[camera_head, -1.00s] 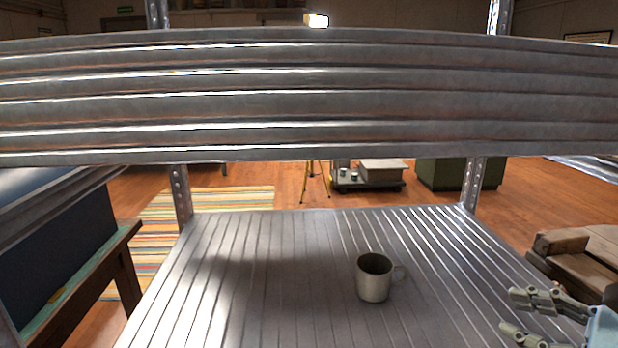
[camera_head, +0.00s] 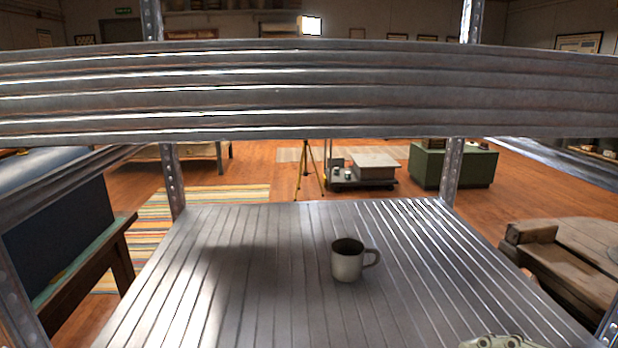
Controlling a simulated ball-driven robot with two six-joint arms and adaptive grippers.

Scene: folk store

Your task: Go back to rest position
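A grey metal mug (camera_head: 346,262) stands upright on the ribbed metal shelf (camera_head: 270,300), a little right of the middle, with its handle to the right. Only a small part of my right gripper (camera_head: 497,341) shows at the bottom edge of the view, to the right of the mug and nearer to me. It is apart from the mug, and its fingertips are mostly cut off, so its opening cannot be made out. My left gripper is not in view.
An upper metal shelf (camera_head: 300,95) crosses the view above the mug's shelf. Perforated posts (camera_head: 451,172) stand at the corners. A wooden bench (camera_head: 565,270) is at the right, a dark blue board (camera_head: 60,245) at the left. The shelf around the mug is clear.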

